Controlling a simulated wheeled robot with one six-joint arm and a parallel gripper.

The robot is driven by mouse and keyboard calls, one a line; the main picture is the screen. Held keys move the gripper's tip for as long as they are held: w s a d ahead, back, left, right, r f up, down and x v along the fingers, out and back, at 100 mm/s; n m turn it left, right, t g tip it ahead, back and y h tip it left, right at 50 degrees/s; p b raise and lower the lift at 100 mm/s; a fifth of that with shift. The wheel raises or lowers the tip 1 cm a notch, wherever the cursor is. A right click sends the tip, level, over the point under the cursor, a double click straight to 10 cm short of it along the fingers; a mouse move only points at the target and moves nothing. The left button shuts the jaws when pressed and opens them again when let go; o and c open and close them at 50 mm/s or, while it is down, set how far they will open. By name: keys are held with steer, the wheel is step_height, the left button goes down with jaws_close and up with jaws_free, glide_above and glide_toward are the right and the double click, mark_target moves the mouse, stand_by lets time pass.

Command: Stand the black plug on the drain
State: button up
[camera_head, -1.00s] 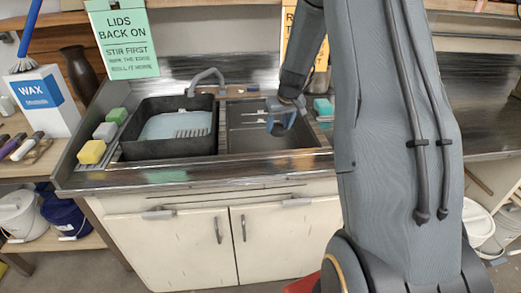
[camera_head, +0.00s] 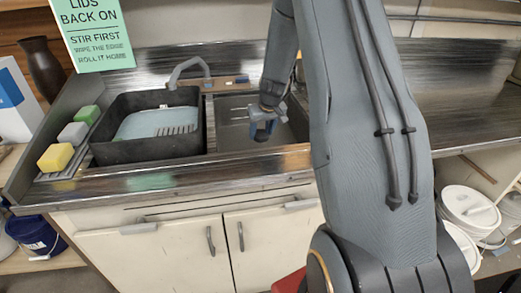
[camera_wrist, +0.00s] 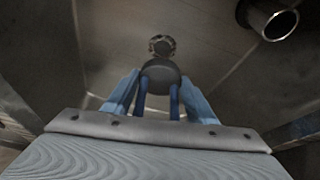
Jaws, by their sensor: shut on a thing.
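My gripper (camera_head: 263,130) hangs over the right-hand sink basin (camera_head: 232,139), pointing down. In the wrist view, its blue fingers (camera_wrist: 158,98) are shut on the black plug (camera_wrist: 160,71), a dark round piece between their tips. Just beyond the plug, the metal drain (camera_wrist: 162,44) shows in the basin floor, with its near edge close to or behind the plug. I cannot tell whether the plug touches the drain. In the head view the plug and drain are too small or hidden to make out.
A black tub (camera_head: 150,147) with a pale tray fills the left basin, under the tap (camera_head: 187,70). A metal pipe end (camera_wrist: 278,24) shows at the upper right of the wrist view. Sponges (camera_head: 56,157) line the left side. The right counter (camera_head: 455,105) is clear.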

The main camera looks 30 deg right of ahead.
mark_target(267, 128)
steer(key=shift+f, duration=3.55)
steer(key=shift+f, duration=0.15)
steer(key=o, duration=1.2)
steer(key=shift+o, duration=0.2)
steer(key=shift+r, duration=0.35)
steer(key=b+v, duration=0.1)
steer(key=v, duration=1)
steer(key=shift+s+r, duration=0.25)
